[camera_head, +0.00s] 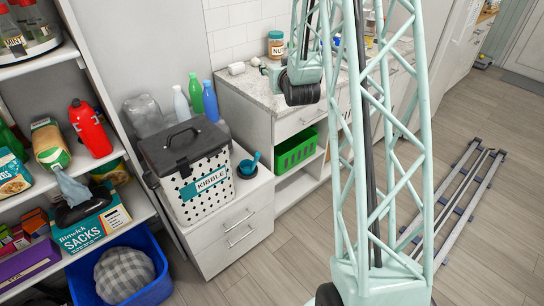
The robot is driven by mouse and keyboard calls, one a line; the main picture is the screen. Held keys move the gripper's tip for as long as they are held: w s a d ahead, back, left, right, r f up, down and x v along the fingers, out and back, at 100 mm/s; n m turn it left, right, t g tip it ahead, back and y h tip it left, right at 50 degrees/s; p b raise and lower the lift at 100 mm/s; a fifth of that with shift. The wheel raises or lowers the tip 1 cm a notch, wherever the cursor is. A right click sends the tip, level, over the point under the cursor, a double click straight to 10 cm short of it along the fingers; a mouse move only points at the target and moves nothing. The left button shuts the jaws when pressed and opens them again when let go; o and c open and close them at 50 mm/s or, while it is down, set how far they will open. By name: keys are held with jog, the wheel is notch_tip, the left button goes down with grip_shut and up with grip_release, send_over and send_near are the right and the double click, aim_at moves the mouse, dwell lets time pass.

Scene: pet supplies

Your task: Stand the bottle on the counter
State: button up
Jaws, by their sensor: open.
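A small white cylinder (236,68) lies on its side at the left end of the pale counter (262,93); it may be the bottle, but it is too small to be sure. My gripper (257,65) shows small and partly hidden beside my wrist, low over the counter just right of the white cylinder. It is open; I cannot tell if it touches the cylinder. A white bottle (181,106), a green bottle (195,93) and a blue bottle (210,101) stand upright behind the kibble bin. A red bottle (90,129) is on the left shelf.
A jar (276,45) stands at the counter's back. The kibble bin (205,186) and a dark cup with a blue scoop (247,168) are on the lower cabinet. A green basket (296,150) sits below the counter. My arm hides the counter's right part.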

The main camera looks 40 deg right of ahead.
jog(key=s+a+r+n+g+y, duration=0.1)
jog(key=s+a+r+g, duration=0.1)
jog(key=s+a+r, duration=0.5)
jog(key=s+a+r+n+g+y, duration=0.15)
jog(key=s+a, duration=0.35)
jog(key=a, duration=0.5)
jog(key=s+a+r+g+y, duration=0.2)
jog(key=s+a+r, duration=0.3)
jog(key=a, duration=0.4)
jog(key=s+a+g, duration=0.1)
jog(key=s+a, duration=0.3)
jog(key=s, duration=0.8)
jog(key=s+a+n+g+y, duration=0.1)
jog(key=s+a, duration=0.4)
jog(key=s, duration=0.7)
jog(key=s+a+n+g+y, duration=0.1)
jog(key=s+a, duration=0.4)
jog(key=s, duration=0.7)
jog(key=shift+s+a+r+g, duration=0.2)
jog(key=shift+s+r+g, duration=0.25)
jog(key=shift+g, duration=0.4)
jog(key=shift+d+r, duration=0.1)
jog(key=shift+d, duration=0.05)
